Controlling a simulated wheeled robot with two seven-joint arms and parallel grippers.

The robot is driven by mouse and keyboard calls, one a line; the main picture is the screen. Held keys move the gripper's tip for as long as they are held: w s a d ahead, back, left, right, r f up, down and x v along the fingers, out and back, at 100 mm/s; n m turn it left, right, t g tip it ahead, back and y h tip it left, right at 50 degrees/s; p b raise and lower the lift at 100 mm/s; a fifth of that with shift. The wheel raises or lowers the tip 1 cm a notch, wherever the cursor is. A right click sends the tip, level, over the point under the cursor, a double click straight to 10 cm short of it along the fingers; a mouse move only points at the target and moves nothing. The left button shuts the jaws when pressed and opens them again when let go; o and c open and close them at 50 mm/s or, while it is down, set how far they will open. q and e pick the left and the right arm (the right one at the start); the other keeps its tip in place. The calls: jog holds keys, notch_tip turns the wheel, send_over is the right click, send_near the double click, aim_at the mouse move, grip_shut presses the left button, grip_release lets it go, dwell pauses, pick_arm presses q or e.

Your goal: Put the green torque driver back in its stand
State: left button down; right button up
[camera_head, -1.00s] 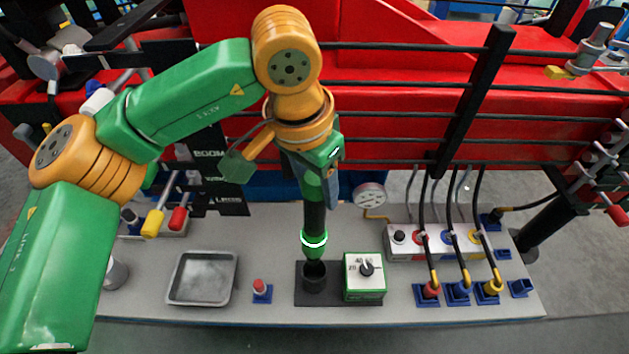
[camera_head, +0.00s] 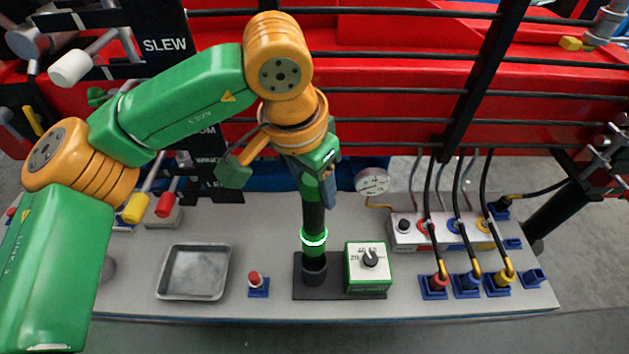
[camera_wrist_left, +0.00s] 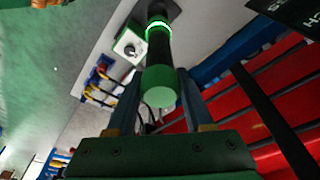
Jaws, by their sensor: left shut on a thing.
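The green torque driver (camera_head: 314,215), black and green with a glowing ring, stands upright above its stand. My left gripper (camera_head: 323,178) is shut on its upper part; in the left wrist view the driver (camera_wrist_left: 160,80) sits between the two fingers. The stand is a dark plate (camera_head: 338,288) with a round black cup (camera_head: 315,276). The driver's lower end is at the cup and appears to be inside its mouth; its tip is hidden. My right gripper is out of view.
A green-and-white dial box (camera_head: 367,282) stands close right of the cup. A red-capped part in a blue holder (camera_head: 257,285) and a metal tray (camera_head: 195,272) are to the left. Cabled plugs (camera_head: 467,281) stand at the right, a gauge (camera_head: 372,181) behind.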

aim_at(315, 221)
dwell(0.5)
pick_arm(q)
jog(key=shift+s+m, duration=0.1)
jog(key=shift+m, duration=0.6)
jog(key=shift+f, duration=0.1)
jog(key=shift+s+a+b+x, duration=0.2)
jog(key=shift+s+b+x, duration=0.05)
jog(key=shift+b+x, duration=1.15)
jog(key=shift+s+a+b+x, duration=0.2)
jog(key=shift+b+x, duration=1.05)
jog(key=shift+x, duration=0.3)
jog(key=shift+s+a+b+x, duration=0.2)
jog(key=shift+s+b+x, duration=0.05)
jog(key=shift+b+x, duration=1.15)
jog(key=shift+c, duration=1)
grip_release()
jog(key=shift+s+f, duration=0.1)
jog(key=shift+f, duration=0.15)
jog(key=shift+r, duration=0.1)
